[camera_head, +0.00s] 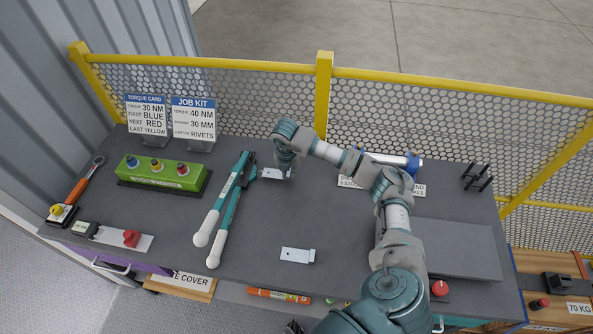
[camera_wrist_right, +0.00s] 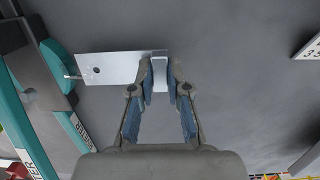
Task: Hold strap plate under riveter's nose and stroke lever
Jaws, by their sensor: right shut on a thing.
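My right gripper (camera_head: 284,166) points down at the back middle of the bench. It is shut on the upturned end of a pale metal strap plate (camera_head: 270,174). In the right wrist view the fingers (camera_wrist_right: 160,85) pinch that bent tab, and the plate (camera_wrist_right: 118,67) reaches left, flat, with one hole showing. The riveter (camera_head: 238,190) lies left of it, with teal arms, white grips and a dark head. Its nose pin (camera_wrist_right: 72,77) is at the plate's left end; I cannot tell whether they touch. My left gripper is not in view.
A second strap plate (camera_head: 297,255) lies at the bench's front middle. A green box with coloured knobs (camera_head: 160,172) and two cards (camera_head: 193,118) stand at the left. A yellow-framed mesh fence (camera_head: 440,110) runs behind. The bench between riveter and second plate is clear.

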